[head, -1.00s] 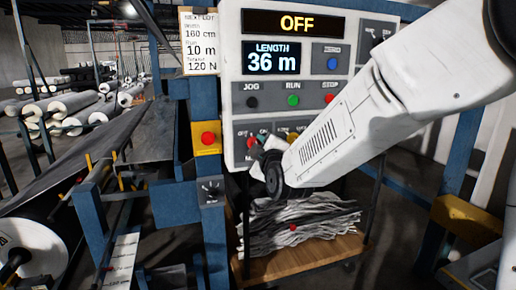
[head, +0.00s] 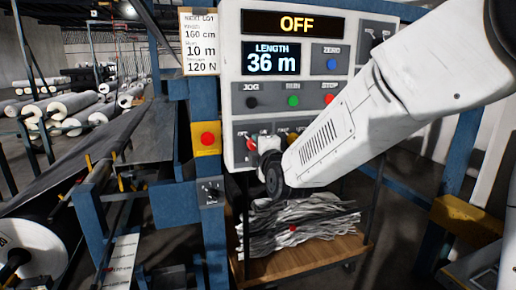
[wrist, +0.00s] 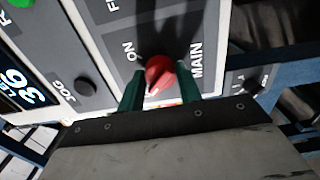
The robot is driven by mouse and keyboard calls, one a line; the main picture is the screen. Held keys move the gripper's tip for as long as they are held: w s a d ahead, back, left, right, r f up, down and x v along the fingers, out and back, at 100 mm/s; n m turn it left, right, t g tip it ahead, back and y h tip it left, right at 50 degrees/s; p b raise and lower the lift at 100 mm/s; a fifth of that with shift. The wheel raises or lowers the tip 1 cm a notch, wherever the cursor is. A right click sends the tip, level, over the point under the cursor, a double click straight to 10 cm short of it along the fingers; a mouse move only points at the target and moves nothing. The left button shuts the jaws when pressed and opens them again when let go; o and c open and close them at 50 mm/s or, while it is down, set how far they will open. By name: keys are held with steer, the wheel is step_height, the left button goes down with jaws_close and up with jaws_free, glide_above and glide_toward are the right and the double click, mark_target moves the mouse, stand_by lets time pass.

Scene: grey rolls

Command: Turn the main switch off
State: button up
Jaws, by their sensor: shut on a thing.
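The main switch is a red knob (wrist: 160,70) on the panel, between the labels ON and MAIN in the wrist view. In the head view only a bit of its red (head: 251,144) shows beside my wrist. My gripper (wrist: 158,80) has its two dark green fingers on either side of the knob, shut on it. The knob's pale pointer mark faces toward my gripper's palm in the wrist view. The top display (head: 297,23) reads OFF.
The control panel (head: 232,110) also has a length display (head: 271,59) reading 36 m and JOG, RUN and STOP buttons. A red button on a yellow box (head: 206,139) is at its left. A cart with crumpled grey cloth (head: 300,222) stands below.

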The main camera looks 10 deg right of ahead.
stand_by(0.3)
steer(key=o, duration=1)
steer(key=shift+s, duration=0.1)
steer(key=s, duration=0.5)
steer(key=s+d, duration=0.1)
steer(key=s, duration=0.1)
steer(key=shift+s, duration=0.25)
